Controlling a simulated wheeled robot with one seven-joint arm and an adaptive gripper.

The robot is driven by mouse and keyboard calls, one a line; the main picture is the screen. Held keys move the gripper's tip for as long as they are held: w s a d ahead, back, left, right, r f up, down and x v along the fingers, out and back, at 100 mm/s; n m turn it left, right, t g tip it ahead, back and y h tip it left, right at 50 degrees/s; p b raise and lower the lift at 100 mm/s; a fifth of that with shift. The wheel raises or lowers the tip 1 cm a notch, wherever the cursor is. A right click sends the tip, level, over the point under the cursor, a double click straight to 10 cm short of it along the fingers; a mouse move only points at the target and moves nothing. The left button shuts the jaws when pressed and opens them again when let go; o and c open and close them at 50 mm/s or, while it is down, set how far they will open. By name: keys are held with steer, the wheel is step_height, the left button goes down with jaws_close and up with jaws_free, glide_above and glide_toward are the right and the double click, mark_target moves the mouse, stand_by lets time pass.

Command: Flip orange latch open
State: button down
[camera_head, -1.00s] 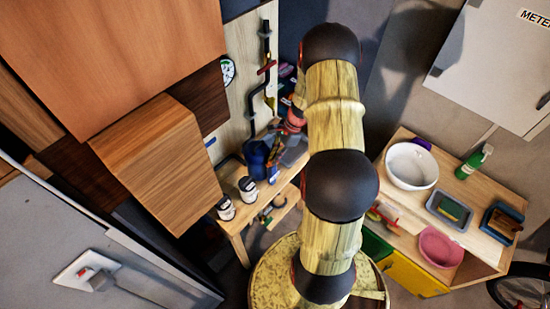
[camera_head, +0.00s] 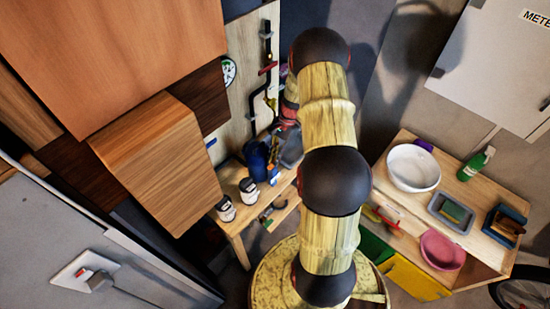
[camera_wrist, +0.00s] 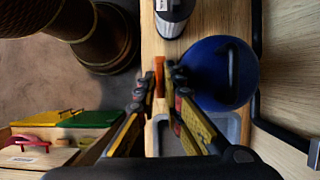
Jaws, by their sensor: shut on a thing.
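In the wrist view an orange piece (camera_wrist: 159,75), which looks like the orange latch, stands upright between the tips of my gripper (camera_wrist: 160,88). The two fingers are closed in on it from either side.
A blue container (camera_wrist: 220,73) is close beside the right finger, also on the bench in the head view (camera_head: 256,158). Two jars (camera_head: 249,188) (camera_head: 226,208) stand near the bench front. A grey tray (camera_wrist: 172,139) lies under the fingers. A side table (camera_head: 400,212) is at right.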

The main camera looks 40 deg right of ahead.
steer(key=c, duration=2.2)
jaws_free()
steer(key=shift+r, duration=0.15)
steer(key=v, duration=1.1)
steer(key=shift+d+r, duration=0.25)
steer(key=shift+r, duration=0.1)
steer(key=shift+w, duration=0.1)
